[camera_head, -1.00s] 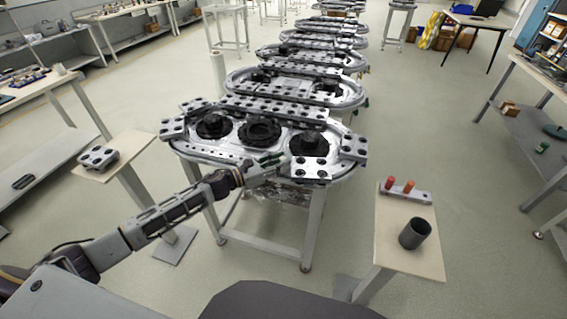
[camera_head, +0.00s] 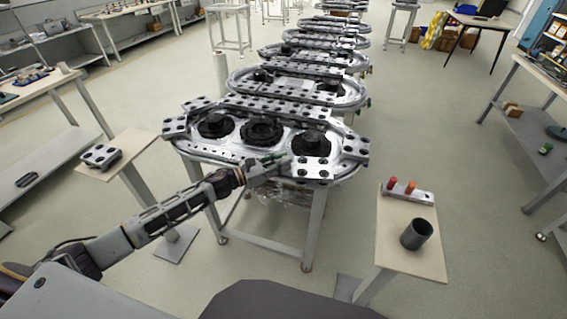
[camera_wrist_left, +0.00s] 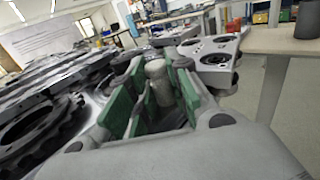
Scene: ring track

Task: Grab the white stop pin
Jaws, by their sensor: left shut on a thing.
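The white stop pin (camera_wrist_left: 156,72) shows in the left wrist view as a pale upright cylinder with a rounded top. It stands between the green-padded fingers of my left gripper (camera_wrist_left: 152,95), which is shut on it. In the head view my left gripper (camera_head: 270,167) is at the near edge of the closest ring track (camera_head: 222,163), left of its right-hand black gear (camera_head: 312,142). The pin is too small and covered to make out there. The pin's lower end is hidden by the gripper in the wrist view. My right gripper is not in view.
Another stand (camera_head: 118,172) at the left holds a drilled plate (camera_head: 100,156). More ring tracks stretch behind.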

